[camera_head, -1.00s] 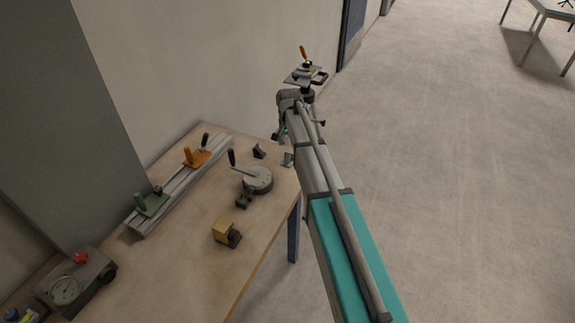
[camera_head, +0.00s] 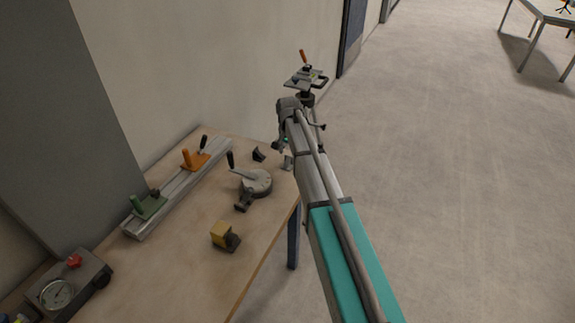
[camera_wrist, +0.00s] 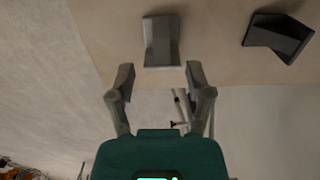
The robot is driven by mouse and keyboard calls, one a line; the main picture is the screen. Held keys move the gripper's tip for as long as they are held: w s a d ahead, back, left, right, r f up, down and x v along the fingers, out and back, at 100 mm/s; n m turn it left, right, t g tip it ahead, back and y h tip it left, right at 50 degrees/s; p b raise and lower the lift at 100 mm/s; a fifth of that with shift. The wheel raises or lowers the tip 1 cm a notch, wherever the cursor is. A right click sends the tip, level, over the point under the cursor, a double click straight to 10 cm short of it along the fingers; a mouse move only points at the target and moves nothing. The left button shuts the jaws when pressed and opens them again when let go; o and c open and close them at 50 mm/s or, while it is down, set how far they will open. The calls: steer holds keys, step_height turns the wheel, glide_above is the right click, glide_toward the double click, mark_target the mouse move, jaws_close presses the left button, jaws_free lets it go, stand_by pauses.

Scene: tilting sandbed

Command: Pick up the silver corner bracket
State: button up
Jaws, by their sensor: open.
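The silver corner bracket (camera_wrist: 161,42) lies on the wooden table near its edge, at the upper middle of the wrist view. In the head view the bracket (camera_head: 287,163) is a small grey shape beside my arm, close to the table's far right corner. My gripper (camera_wrist: 160,82) is open and empty. Its two fingers are spread on either side of the bracket's line, and their tips stop short of it in the wrist view. In the head view my gripper (camera_head: 281,145) is small and partly hidden by my own arm.
A dark corner bracket (camera_wrist: 278,36) lies to the right in the wrist view. A round grey fixture with a black-handled lever (camera_head: 256,183), a rail with orange and green clamps (camera_head: 180,187) and a yellow block (camera_head: 222,233) stand on the table. A tripod-like stand (camera_head: 305,82) is beyond.

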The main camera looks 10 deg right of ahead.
mark_target(288, 160)
steer(key=shift+a+f+b, duration=0.15)
steer(key=shift+f+b, duration=2)
steer(key=shift+f, duration=0.2)
jaws_close()
